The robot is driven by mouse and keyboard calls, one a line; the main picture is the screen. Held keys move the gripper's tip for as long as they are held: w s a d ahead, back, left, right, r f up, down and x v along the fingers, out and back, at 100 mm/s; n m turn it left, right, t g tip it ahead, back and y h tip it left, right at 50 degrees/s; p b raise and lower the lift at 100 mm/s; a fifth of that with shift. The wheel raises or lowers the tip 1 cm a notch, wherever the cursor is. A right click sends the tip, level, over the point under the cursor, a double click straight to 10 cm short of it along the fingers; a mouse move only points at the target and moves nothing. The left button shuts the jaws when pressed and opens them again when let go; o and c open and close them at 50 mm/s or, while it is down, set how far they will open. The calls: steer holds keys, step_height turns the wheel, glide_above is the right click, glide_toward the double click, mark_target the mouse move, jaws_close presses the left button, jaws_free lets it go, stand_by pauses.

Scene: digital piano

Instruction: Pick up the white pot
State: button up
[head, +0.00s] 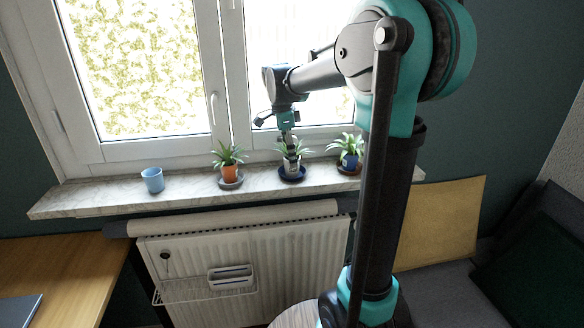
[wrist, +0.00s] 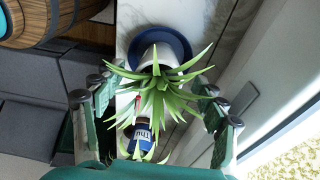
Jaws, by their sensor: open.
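The white pot (head: 292,167) holds a spiky green plant and stands upright on a dark blue saucer (head: 292,178) on the marble windowsill, between two other potted plants. My gripper (head: 289,146) is above it, pointing down at the plant. In the wrist view, my gripper (wrist: 153,88) is open, with one finger on each side of the leaves and nothing held. The white pot (wrist: 152,55) shows there partly under the leaves, with its blue saucer (wrist: 178,42) around it. The leaves hide much of the pot.
An orange pot (head: 230,173) with a plant stands to the left and a blue pot (head: 350,162) with a plant to the right. A light blue cup (head: 152,180) is farther left on the windowsill (head: 110,192). The window frame (head: 185,150) rises close behind.

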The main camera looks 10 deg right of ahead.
steer(key=shift+d+f, duration=0.15)
steer(key=shift+f, duration=0.55)
steer(key=shift+d+f, duration=0.1)
steer(key=shift+f, duration=0.55)
steer(key=shift+c, duration=0.5)
steer(key=c, duration=1.4)
